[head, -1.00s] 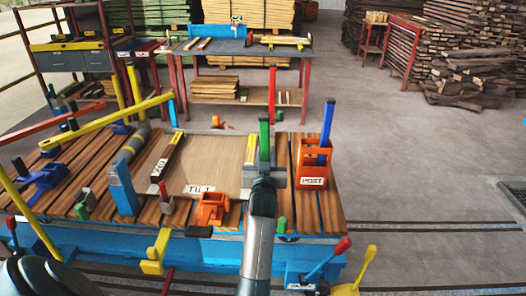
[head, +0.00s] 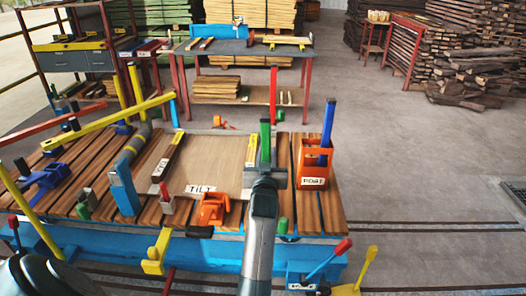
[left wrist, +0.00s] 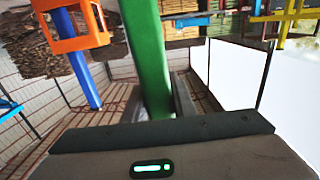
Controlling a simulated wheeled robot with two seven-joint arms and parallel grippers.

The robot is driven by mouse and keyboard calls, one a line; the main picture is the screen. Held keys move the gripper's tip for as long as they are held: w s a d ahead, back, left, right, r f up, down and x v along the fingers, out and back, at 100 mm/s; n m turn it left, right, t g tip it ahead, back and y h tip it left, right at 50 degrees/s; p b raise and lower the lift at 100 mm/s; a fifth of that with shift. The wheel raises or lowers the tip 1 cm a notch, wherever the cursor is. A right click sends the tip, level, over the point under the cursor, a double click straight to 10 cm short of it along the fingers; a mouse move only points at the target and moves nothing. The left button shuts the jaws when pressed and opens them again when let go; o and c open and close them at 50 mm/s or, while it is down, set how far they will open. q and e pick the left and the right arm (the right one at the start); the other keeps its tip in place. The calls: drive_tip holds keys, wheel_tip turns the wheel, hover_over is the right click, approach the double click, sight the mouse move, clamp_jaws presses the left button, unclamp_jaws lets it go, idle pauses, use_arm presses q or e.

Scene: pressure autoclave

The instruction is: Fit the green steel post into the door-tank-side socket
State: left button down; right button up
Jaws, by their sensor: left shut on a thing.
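The green steel post (head: 265,140) stands nearly upright in my left gripper (head: 267,178), which is shut on it over the right part of the work table. In the left wrist view the green post (left wrist: 148,55) rises from between the jaws (left wrist: 152,112), a little tilted in the picture. Its lower end is hidden by the gripper in the head view. I cannot tell which fitting is the door-tank-side socket; a small green piece (head: 282,225) sits at the table's front edge, just right of my forearm. My right gripper is not in view.
An orange holder marked POST (head: 313,176), with a blue post (head: 327,125) in it, stands close right of the gripper. A board marked TILT (head: 215,165) lies to the left. An orange clamp (head: 213,209) and a blue upright (head: 123,188) stand near the front. A red post (head: 272,88) rises behind.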

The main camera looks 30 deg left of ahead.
use_arm(q)
drive_tip(key=shift+w+d+r+p, duration=0.25)
drive_tip(key=shift+r+p, duration=0.35)
drive_tip(key=shift+p, duration=0.2)
drive_tip(key=shift+w+d+r+p, duration=0.1)
drive_tip(key=shift+w+r+p, duration=0.1)
drive_tip(key=shift+r+p, duration=0.5)
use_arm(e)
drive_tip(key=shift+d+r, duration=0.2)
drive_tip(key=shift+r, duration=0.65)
use_arm(q)
drive_tip(key=shift+f+p, duration=0.15)
drive_tip(key=shift+p, duration=0.45)
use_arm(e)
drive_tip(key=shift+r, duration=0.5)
